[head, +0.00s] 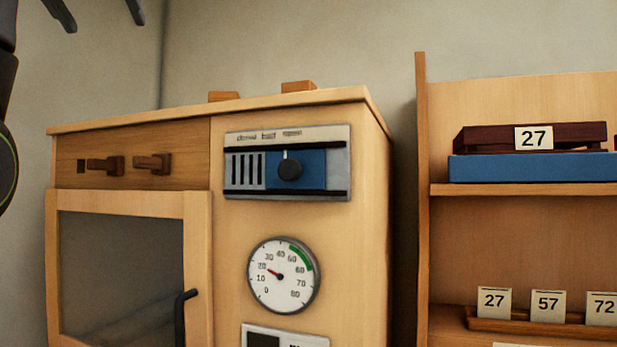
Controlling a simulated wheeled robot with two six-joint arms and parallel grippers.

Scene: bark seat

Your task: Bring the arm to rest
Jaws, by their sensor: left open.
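My left gripper (100,14) shows at the top left, with two dark fingers pointing down and apart. It is open and empty, above and in front of the wooden cabinet's left part. A dark piece of my left arm (6,130) runs down the left edge of the view. The rest of that arm is out of the picture. My right gripper is not in view.
A wooden cabinet (350,240) has a glass door (125,270), wooden knobs, a blue dial panel (288,163) and a round gauge (284,275). A shelf unit (520,230) at right holds a dark tray (480,138) on a blue block (530,168), with number cards below.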

